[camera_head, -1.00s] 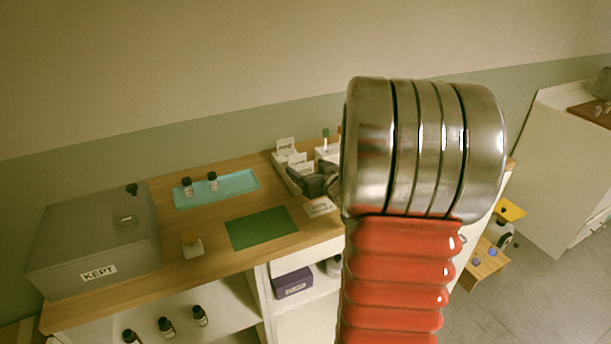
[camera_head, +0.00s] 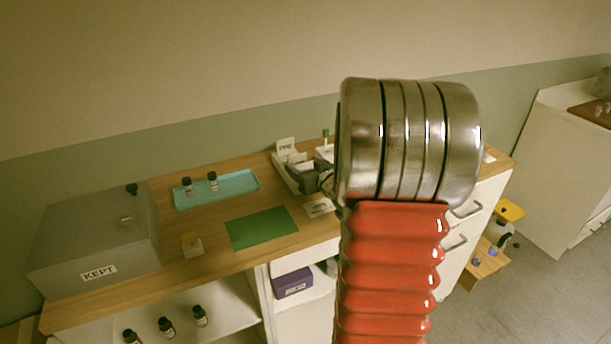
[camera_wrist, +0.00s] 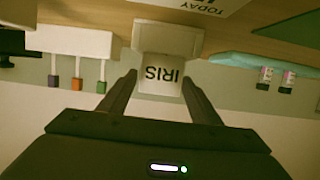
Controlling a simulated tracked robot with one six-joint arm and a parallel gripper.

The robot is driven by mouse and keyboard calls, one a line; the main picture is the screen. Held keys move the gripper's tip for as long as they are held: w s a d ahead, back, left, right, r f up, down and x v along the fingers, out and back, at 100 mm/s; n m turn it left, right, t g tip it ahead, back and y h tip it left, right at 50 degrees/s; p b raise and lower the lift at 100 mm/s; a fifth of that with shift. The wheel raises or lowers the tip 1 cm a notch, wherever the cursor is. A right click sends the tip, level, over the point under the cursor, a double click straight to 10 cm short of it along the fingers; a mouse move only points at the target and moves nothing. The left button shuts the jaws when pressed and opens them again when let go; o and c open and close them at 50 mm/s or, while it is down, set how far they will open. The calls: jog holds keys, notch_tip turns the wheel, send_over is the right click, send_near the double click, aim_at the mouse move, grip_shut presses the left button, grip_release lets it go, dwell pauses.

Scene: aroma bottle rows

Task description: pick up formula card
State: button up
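A white card marked IRIS (camera_wrist: 161,74) stands in a pale card holder (camera_wrist: 167,40) in the wrist view, which looks upside down. My gripper (camera_wrist: 159,80) is open, with one dark finger at each side of this card. A small gap shows at the left finger; whether the right finger touches cannot be told. In the head view, my gripper (camera_head: 312,177) is at the card box (camera_head: 282,172), and a labelled card (camera_head: 286,145) stands at the box's back. My gripper and arm hide part of the box there.
A flat card (camera_head: 319,207) lies in front of the box; it reads TODAY in the wrist view (camera_wrist: 203,4). Left are a green mat (camera_head: 262,228), a teal tray (camera_head: 232,187) with two bottles and a grey KEPT box (camera_head: 95,245). A rack with coloured sticks (camera_wrist: 75,45) stands beside the holder.

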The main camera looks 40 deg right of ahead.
jog(key=c, duration=0.8)
notch_tip(320, 180, up, 10)
dwell(0.4)
dwell(0.4)
